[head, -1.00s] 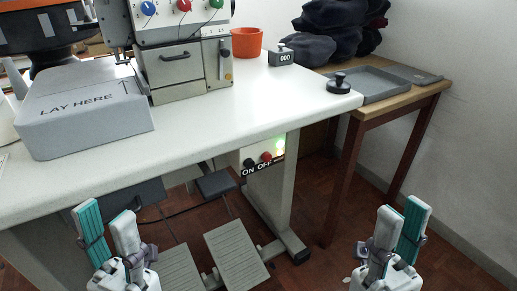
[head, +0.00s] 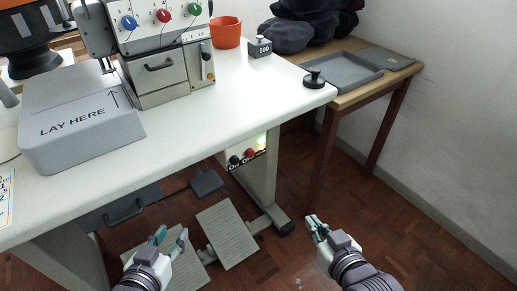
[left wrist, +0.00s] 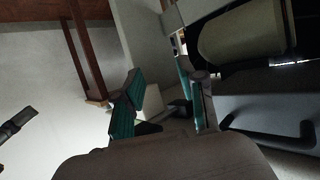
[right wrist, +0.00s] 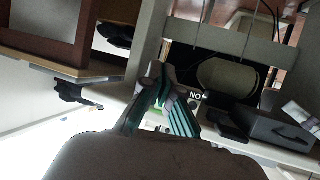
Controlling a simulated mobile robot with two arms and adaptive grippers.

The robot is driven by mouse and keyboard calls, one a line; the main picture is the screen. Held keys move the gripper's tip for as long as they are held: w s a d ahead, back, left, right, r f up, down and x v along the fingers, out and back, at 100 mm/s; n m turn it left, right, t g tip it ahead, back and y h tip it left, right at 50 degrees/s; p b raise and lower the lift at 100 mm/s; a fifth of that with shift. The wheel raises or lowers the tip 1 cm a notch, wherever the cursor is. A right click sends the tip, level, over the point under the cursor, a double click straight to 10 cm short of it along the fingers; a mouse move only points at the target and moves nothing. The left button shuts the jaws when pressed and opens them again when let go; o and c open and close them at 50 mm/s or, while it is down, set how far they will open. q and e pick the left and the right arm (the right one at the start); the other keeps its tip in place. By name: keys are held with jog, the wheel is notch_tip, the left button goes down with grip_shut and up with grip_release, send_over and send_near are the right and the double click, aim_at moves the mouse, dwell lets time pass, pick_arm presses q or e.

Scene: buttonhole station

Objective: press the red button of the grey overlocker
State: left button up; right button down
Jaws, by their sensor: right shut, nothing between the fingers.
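The grey overlocker (head: 160,50) stands on the white table, with blue, red and green dials on its face. Under the table edge, a switch box carries a black ON button (head: 234,160) and a red OFF button (head: 249,153). A green light glows beside the red button. My right gripper (head: 315,224) is shut and empty, low and to the right of the switch box, apart from it. In the right wrist view its fingers (right wrist: 160,84) partly cover the box, and the ON label shows upside down. My left gripper (head: 170,238) is open and empty above the pedals; its parted fingers show in the left wrist view (left wrist: 165,100).
A grey block marked LAY HERE (head: 80,125), an orange pot (head: 226,33) and a counter (head: 260,49) stand on the white table (head: 190,125). A wooden side table with a grey tray (head: 343,70) is at right. Pedals (head: 228,234) and a table leg are below.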

jog(key=s+f+m+g+y+p, duration=0.1)
jog(key=s+f+m+g+p, duration=0.1)
jog(key=s+f+g+p, duration=0.25)
pick_arm(q)
jog(key=s+a+f+g+y, duration=0.1)
jog(key=s+a+f+g, duration=0.1)
jog(key=s, duration=0.4)
jog(key=s+a+f+g+y, duration=0.1)
jog(key=s+a+f+g, duration=0.1)
jog(key=s+f+g, duration=0.2)
jog(key=s+g, duration=0.3)
jog(key=shift+s+a+f+y+b, duration=0.3)
jog(key=shift+a+f+b, duration=0.1)
pick_arm(e)
jog(key=w+a+r+m+t+y, duration=0.3)
jog(key=w+r+m+t+y, duration=0.3)
jog(key=r+m, duration=0.5)
jog(key=shift+w+r+m, duration=0.15)
jog(key=shift+w+m, duration=0.15)
jog(key=shift+w, duration=0.75)
jog(key=shift+w+a, duration=0.1)
